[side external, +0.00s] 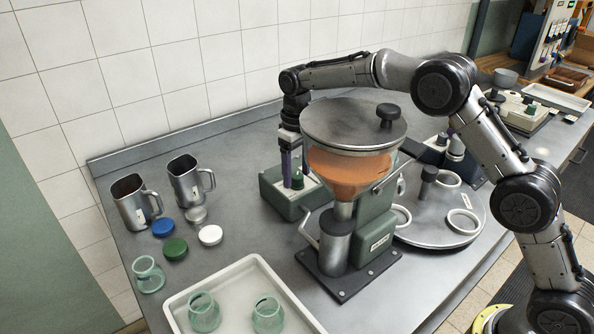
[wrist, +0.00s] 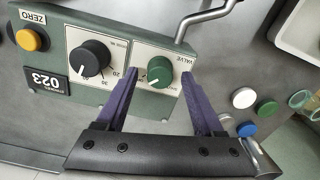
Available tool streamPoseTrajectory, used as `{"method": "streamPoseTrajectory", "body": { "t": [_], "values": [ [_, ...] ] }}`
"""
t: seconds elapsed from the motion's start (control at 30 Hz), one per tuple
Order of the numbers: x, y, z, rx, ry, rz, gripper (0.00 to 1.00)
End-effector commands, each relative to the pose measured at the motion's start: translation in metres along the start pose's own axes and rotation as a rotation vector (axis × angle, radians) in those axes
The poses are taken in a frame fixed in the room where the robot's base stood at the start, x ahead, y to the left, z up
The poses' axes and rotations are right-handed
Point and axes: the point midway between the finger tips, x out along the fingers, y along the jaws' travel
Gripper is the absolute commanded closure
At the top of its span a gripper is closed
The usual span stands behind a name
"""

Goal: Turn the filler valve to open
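The green valve knob (wrist: 158,72) sits on a white plate marked VALVE on the green control box (wrist: 60,20). A white pointer line shows on the knob, but its exact setting is hard to read. My gripper (wrist: 160,76) points at the panel with its two purple fingers apart, one on each side of the knob, with a visible gap. In the side external view my gripper (side external: 291,178) is down over the control box (side external: 286,206), behind the filler. The filler's hopper (side external: 345,168) holds orange-brown contents under a grey lid.
Beside the valve knob are a black dial (wrist: 90,58), a yellow ZERO button (wrist: 30,40) and a 023 display (wrist: 47,82). A bent metal lever (wrist: 205,14) is close to the valve plate. Two metal jugs (side external: 186,184), lids and a tray (side external: 228,284) with jars stand left.

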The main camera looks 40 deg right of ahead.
Motion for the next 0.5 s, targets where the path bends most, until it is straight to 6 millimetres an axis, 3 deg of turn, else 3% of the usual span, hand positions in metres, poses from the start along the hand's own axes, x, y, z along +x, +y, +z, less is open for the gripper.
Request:
{"method": "streamPoseTrajectory", "body": {
  "t": [0.27,0.5],
  "values": [
    [-0.002,0.0,0.0,0.0,0.0,0.0,0.31],
    [-0.037,0.0,-0.001,0.0,0.005,0.0,0.31]
  ]
}}
